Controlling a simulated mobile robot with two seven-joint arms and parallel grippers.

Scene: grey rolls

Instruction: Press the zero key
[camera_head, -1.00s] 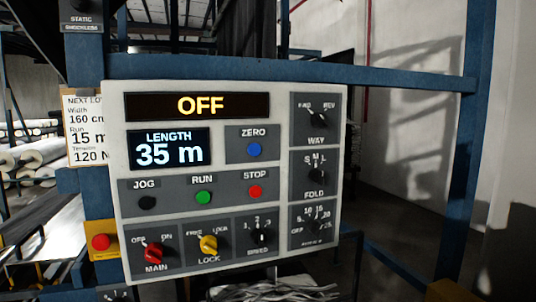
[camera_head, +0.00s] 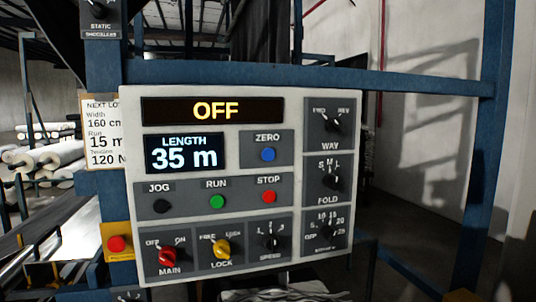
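The zero key is a round blue button (camera_head: 268,154) on a dark grey plate labelled ZERO, in the upper middle of a white control panel (camera_head: 133,190). To its left, a length display (camera_head: 184,153) reads 35 m. Above them, a status display (camera_head: 213,111) reads OFF in yellow. Nothing covers the key. Neither of my grippers shows in the head view.
Near the key are a black jog button (camera_head: 161,206), a green run button (camera_head: 217,202) and a red stop button (camera_head: 269,196). Below are a red main knob (camera_head: 168,257) and yellow lock knob (camera_head: 221,249). Blue frame bars (camera_head: 400,80) surround the panel.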

